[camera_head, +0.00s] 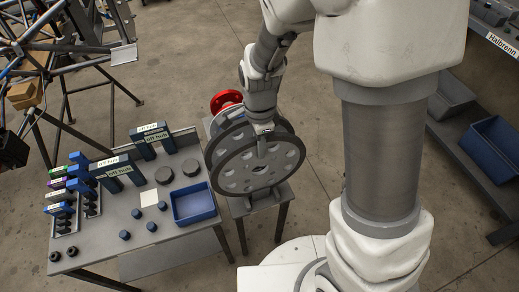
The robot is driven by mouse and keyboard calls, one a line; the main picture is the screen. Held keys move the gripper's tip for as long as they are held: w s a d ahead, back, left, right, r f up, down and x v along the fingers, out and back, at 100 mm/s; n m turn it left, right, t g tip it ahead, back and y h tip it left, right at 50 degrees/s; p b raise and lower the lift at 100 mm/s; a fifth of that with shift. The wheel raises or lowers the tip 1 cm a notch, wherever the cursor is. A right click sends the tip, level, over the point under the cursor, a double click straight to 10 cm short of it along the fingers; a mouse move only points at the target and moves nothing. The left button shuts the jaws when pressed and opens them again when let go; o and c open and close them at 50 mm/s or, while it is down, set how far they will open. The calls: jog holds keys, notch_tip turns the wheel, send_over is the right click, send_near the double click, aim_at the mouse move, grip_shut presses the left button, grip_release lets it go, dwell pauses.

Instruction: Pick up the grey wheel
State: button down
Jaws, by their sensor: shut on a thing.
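The grey wheel (235,178) is a large upright disc with a dark rim and several round holes. It is above a small stand, close to the right end of the workbench. My gripper (262,132) reaches down from above and is shut on the wheel at its upper part; the fingers partly hide the rim and the face there. I cannot tell whether the wheel's bottom touches its support. Another round rim shows directly behind it, mostly hidden.
A red wheel (226,99) stands behind the grey one. The workbench (110,225) at left holds a blue bin (194,203), dark discs, small blue parts and labelled blue-and-grey tools. A tube frame (60,60) is at upper left. A shelf with a blue crate (497,142) is at right.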

notch_tip(320, 180, up, 4)
jog(key=shift+f+p, duration=0.2)
jog(key=shift+p, duration=0.35)
jog(key=s+d+r+p, duration=0.2)
jog(key=s+r, duration=0.4)
jog(key=s, duration=0.5)
jog(key=shift+d+r+p, duration=0.3)
jog(key=shift+d+p, duration=0.05)
jog(key=shift+d, duration=0.2)
jog(key=shift+s, duration=0.1)
jog(key=shift+r, duration=0.1)
